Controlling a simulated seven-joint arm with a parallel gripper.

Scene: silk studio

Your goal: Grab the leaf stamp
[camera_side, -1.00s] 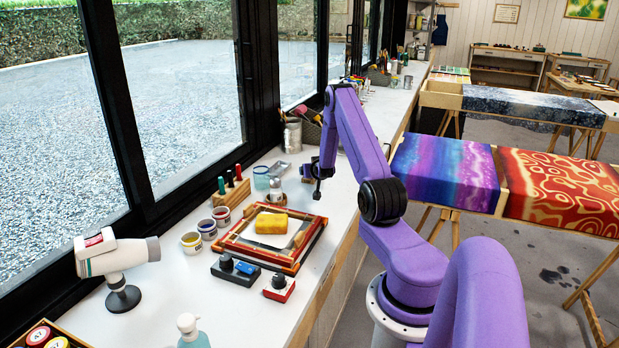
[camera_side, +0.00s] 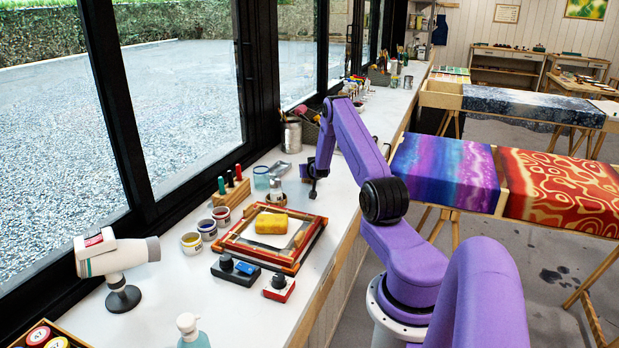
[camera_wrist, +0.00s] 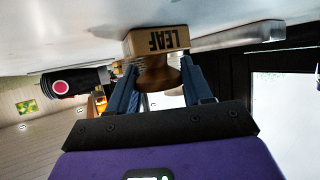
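The leaf stamp (camera_wrist: 157,42) is a light wood block marked LEAF, with a darker rounded wooden handle (camera_wrist: 158,76). In the wrist view it appears upside down, its block against the pale counter. My gripper (camera_wrist: 160,70) is open, its two blue-grey fingers on either side of the handle. I cannot see clear contact between fingers and handle. In the side view my gripper (camera_side: 309,174) is low over the counter, beyond the framed screen. There the arm's end mostly hides the stamp.
A glass jar (camera_side: 261,177) and a wooden rack with coloured handles (camera_side: 231,190) stand left of my gripper. A framed screen with a yellow sponge (camera_side: 271,223) lies nearer. Brushes in a metal can (camera_side: 292,135) stand behind. The window frame borders the counter.

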